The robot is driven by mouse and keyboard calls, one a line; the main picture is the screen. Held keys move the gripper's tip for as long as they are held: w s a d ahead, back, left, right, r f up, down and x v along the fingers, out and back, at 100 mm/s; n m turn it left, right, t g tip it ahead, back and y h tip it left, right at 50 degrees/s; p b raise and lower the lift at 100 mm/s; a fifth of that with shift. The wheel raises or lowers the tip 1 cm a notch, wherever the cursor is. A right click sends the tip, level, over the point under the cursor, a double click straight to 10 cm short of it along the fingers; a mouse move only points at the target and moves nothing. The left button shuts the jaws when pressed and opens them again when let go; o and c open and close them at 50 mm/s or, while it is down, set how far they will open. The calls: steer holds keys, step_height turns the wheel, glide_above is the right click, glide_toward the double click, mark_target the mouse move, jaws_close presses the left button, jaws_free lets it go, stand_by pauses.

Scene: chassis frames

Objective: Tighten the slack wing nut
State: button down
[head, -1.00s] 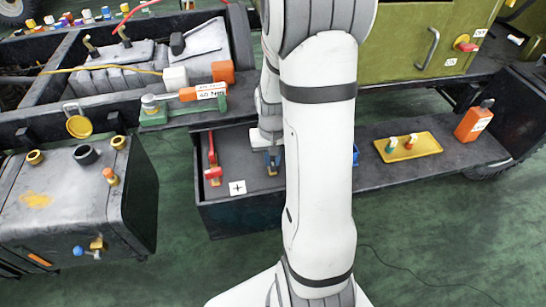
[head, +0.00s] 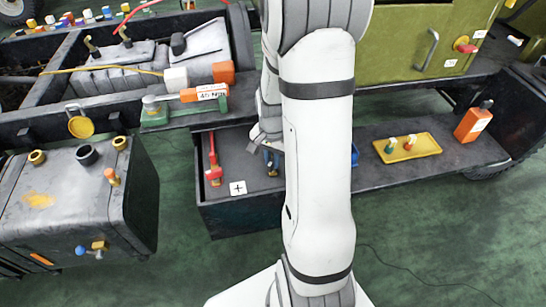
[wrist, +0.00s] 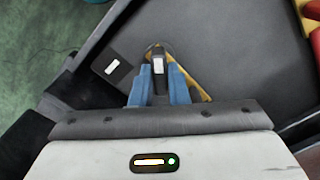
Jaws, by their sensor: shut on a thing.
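My gripper (wrist: 157,74) has blue fingers pointing into the dark open tray (wrist: 235,50). The fingers are shut on a small dark piece with a white face (wrist: 158,65), apparently the wing nut. A brass-yellow part (wrist: 202,92) shows beneath and beside the right finger; the fingers hide much of it. I cannot tell how tight the nut sits. In the head view my gripper (head: 272,161) is low inside the tray, partly hidden by my arm.
A red-handled part (head: 213,165) stands left of my gripper. A grey tank (head: 70,195) stands left.

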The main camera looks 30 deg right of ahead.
steer(key=m, duration=0.4)
steer(key=shift+m+p, duration=0.3)
steer(key=shift+m, duration=1.6)
steer(key=c, duration=1.4)
jaws_free()
step_height(320, 180, up, 8)
steer(key=shift+f+p, duration=0.1)
steer(key=shift+p, duration=0.8)
